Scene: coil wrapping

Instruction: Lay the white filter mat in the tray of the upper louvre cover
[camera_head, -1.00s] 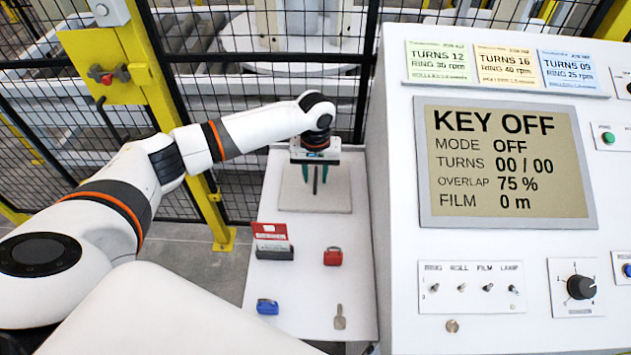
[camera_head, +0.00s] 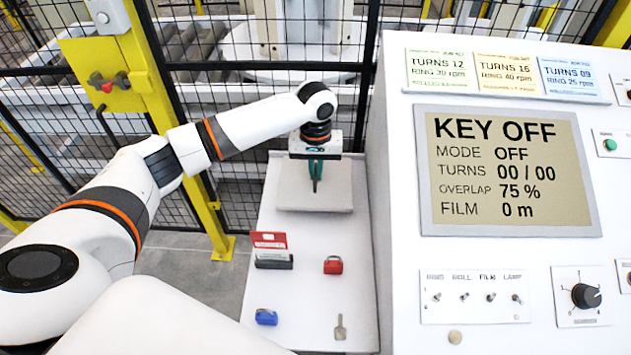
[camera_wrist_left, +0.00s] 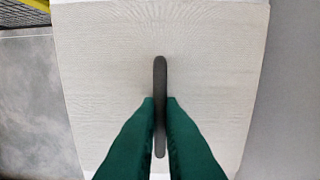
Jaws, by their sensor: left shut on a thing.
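The white filter mat (camera_head: 295,197) is a pale, roughly square pad at the far end of the white side shelf. It has a dark narrow grip strip (camera_wrist_left: 160,72) standing at its middle. My left gripper (camera_head: 315,182) points down over the mat. Its green fingers are shut on the strip, one on each side, as the left wrist view (camera_wrist_left: 160,110) shows. The mat looks level; I cannot tell for certain whether it is clear of the shelf. I cannot make out the upper louvre cover or its tray. My right gripper is not in view.
The shelf (camera_head: 300,295) also carries a red-and-dark card holder (camera_head: 272,252), a red padlock (camera_head: 333,265), a blue padlock (camera_head: 266,317) and a key (camera_head: 340,328). The control console (camera_head: 400,270) stands close on the right. A mesh fence (camera_head: 232,150) with a yellow post (camera_head: 172,105) rises behind.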

